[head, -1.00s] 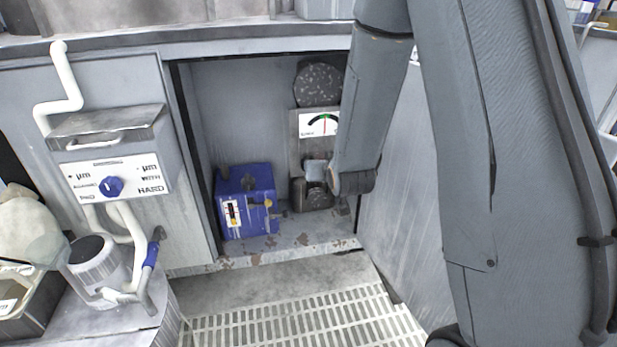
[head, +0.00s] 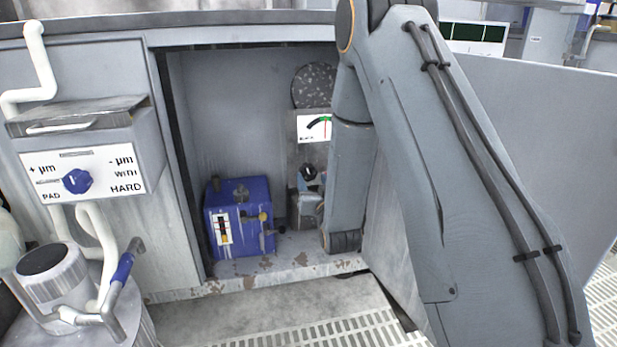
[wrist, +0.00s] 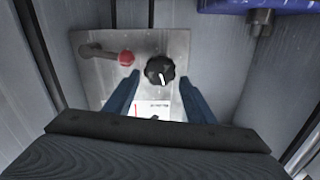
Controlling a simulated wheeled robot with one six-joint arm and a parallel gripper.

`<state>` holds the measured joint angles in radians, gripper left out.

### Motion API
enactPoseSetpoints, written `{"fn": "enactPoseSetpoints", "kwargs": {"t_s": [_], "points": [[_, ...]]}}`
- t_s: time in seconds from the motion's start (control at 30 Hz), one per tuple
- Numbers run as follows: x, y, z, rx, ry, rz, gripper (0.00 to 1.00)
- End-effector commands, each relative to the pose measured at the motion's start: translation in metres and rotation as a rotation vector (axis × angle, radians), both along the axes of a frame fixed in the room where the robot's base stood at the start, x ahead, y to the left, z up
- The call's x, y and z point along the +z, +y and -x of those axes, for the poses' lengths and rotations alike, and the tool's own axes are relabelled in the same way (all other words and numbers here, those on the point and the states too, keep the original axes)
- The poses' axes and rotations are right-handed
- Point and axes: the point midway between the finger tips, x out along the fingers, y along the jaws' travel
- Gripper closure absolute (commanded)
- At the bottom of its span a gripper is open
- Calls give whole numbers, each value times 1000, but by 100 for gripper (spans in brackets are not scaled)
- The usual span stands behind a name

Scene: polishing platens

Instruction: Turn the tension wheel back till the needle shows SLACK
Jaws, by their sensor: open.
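The tension wheel appears to be the black knob (wrist: 160,68) with a white pointer line on a metal plate in the wrist view. My gripper (wrist: 159,74) is open; its two blue fingers stand on either side of the knob, and I cannot tell whether they touch it. The white gauge card (head: 313,128) shows in the head view, its right edge cut off by my arm. Its red needle stands near the green part, right of the word at lower left. The card (wrist: 153,107) also shows upside down in the wrist view, partly covered.
A red ball-ended lever (wrist: 125,58) sits beside the knob. A blue box (head: 239,220) stands left in the recess. A speckled disc (head: 314,86) is above the gauge. A panel with a blue knob (head: 78,181) is outside, left. Slatted floor (head: 300,335) lies in front.

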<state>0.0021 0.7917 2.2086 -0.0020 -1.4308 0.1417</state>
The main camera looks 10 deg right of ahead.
Motion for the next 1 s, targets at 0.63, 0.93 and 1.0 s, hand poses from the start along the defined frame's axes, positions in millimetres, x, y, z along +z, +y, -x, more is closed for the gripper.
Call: {"fn": "enactPoseSetpoints", "kwargs": {"t_s": [0.63,0.93,1.0], "points": [[0,0,-55,0,1,0,50],[0,0,-55,0,1,0,80],[0,0,-55,0,1,1,80]]}}
